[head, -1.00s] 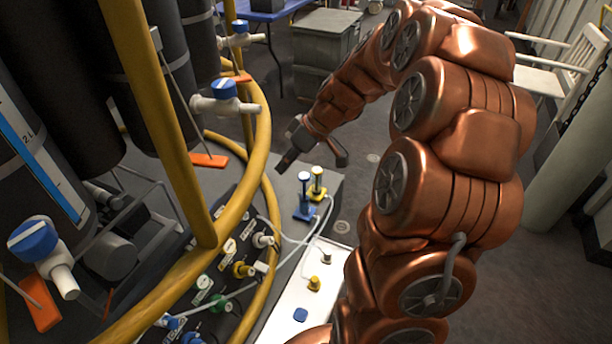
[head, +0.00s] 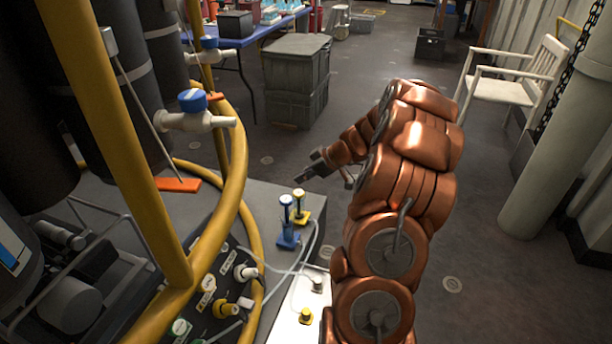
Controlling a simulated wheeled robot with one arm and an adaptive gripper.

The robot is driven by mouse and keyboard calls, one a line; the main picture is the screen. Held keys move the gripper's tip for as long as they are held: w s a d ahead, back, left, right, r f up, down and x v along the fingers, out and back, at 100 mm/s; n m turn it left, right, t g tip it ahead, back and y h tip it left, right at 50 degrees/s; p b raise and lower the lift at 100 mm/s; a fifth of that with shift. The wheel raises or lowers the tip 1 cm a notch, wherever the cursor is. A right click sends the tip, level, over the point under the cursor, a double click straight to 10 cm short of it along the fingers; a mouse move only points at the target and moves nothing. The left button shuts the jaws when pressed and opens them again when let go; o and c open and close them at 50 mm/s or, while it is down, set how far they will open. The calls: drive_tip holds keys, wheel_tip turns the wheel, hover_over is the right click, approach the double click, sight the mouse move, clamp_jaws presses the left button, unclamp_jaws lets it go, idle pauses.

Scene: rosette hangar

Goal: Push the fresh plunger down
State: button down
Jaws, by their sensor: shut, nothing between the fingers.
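My gripper (head: 298,177) is shut and empty. In the picture it shows just above and beyond the yellow plunger, pointing left, and appears apart from both. My arm covers part of the floor to the right of the plungers.
Yellow hoop rails (head: 232,190) and a white valve with a blue knob (head: 195,112) stand at left. A panel with hose connectors (head: 222,290) and a white board (head: 290,325) lie in front. A grey crate (head: 295,80) stands behind.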

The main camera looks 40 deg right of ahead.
sight(292, 220)
drive_tip(key=x, duration=0.5)
drive_tip(key=shift+s+a, duration=0.1)
drive_tip(key=f, duration=0.3)
drive_tip(key=shift+w+a, duration=0.1)
drive_tip(key=shift+w, duration=0.1)
drive_tip(key=shift+f, duration=0.6)
wheel_tip(292, 220, down, 8)
drive_tip(key=b, duration=0.9)
drive_tip(key=shift+s, duration=0.1)
drive_tip(key=shift+f, duration=0.1)
